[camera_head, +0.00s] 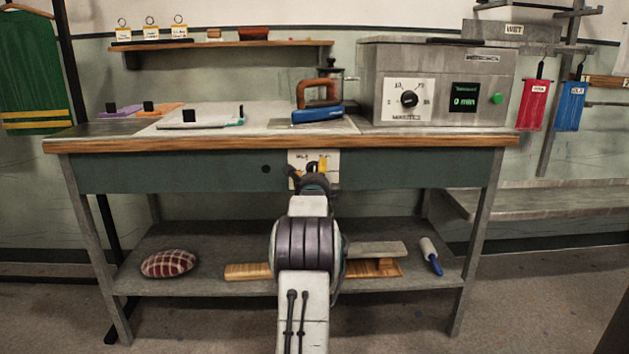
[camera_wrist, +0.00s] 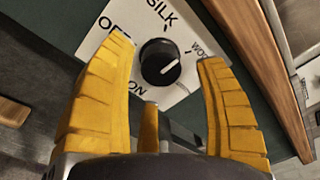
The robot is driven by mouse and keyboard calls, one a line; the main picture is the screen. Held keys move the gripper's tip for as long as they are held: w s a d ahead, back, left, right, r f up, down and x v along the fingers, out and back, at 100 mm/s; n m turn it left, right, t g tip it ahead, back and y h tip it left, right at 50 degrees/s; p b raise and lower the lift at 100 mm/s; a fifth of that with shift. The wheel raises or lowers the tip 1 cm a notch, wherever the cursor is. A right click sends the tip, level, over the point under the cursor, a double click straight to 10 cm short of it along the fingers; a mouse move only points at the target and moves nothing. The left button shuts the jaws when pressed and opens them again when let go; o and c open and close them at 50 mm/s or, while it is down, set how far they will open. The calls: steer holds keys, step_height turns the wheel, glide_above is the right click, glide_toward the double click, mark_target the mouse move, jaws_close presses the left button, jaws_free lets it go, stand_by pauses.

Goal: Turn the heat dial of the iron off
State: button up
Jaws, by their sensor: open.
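The iron (camera_head: 318,114), blue with an orange-brown handle, stands on the tabletop in the head view. Below it, a white dial plate (camera_head: 334,158) is on the bench's green front, partly hidden by my gripper (camera_head: 314,170). In the wrist view, the round black heat dial (camera_wrist: 157,57) sits on this plate (camera_wrist: 187,28). Its white pointer line slants toward the upper right, roughly at the partly readable "WOO" label. "SILK" is at the top, "OFF" at upper left, and an "ON" ending shows below. My gripper's yellow fingers (camera_wrist: 166,54) are open, one on each side of the dial, with gaps.
A grey box with its own dial and green display (camera_head: 440,85) stands right of the iron. The lower shelf holds a plaid cushion (camera_head: 169,263) and wooden boards (camera_head: 249,271).

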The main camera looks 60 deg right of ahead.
steer(key=shift+x, duration=1.15)
steer(key=c, duration=1.2)
steer(key=shift+r+n, duration=0.1)
steer(key=shift+n, duration=2.3)
steer(key=o, duration=1.2)
steer(key=shift+d, duration=0.1)
